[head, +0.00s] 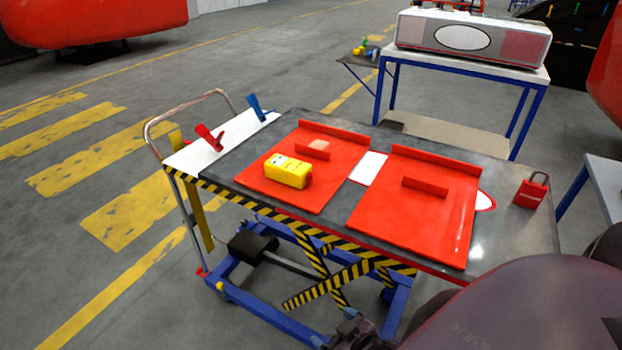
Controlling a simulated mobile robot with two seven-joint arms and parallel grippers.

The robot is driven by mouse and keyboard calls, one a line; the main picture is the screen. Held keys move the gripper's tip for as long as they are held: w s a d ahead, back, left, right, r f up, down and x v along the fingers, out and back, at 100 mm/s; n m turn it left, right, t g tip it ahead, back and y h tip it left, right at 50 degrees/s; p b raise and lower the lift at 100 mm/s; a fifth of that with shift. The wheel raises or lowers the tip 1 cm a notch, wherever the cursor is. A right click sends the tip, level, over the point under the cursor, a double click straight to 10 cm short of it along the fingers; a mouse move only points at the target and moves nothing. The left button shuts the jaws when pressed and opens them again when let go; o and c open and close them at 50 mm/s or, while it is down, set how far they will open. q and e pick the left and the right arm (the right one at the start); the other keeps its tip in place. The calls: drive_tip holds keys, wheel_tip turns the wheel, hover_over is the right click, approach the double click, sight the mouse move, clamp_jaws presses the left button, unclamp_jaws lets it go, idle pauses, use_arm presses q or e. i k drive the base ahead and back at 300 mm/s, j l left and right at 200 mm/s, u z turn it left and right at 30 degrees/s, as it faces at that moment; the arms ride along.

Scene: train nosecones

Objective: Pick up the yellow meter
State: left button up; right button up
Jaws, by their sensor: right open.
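My right gripper (350,328) shows small and dark at the bottom edge, below and in front of the cart top. It is open, apart from the meter, and partly cut off. My left gripper is not in view.
The cart top (520,236) also holds a second red panel (415,215), a red padlock (531,191), and red (210,137) and blue (256,107) clamps. Both panels have raised rims. A blue-legged table (460,62) stands behind. The floor at left is clear.

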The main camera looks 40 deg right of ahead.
sight(292, 172)
drive_tip(key=i+j, duration=0.2)
drive_tip(key=i, duration=0.35)
drive_tip(key=i+j+z, duration=0.2)
drive_tip(key=i, duration=0.25)
drive_tip(key=i+j+z, duration=0.25)
drive_tip(key=i, duration=0.15)
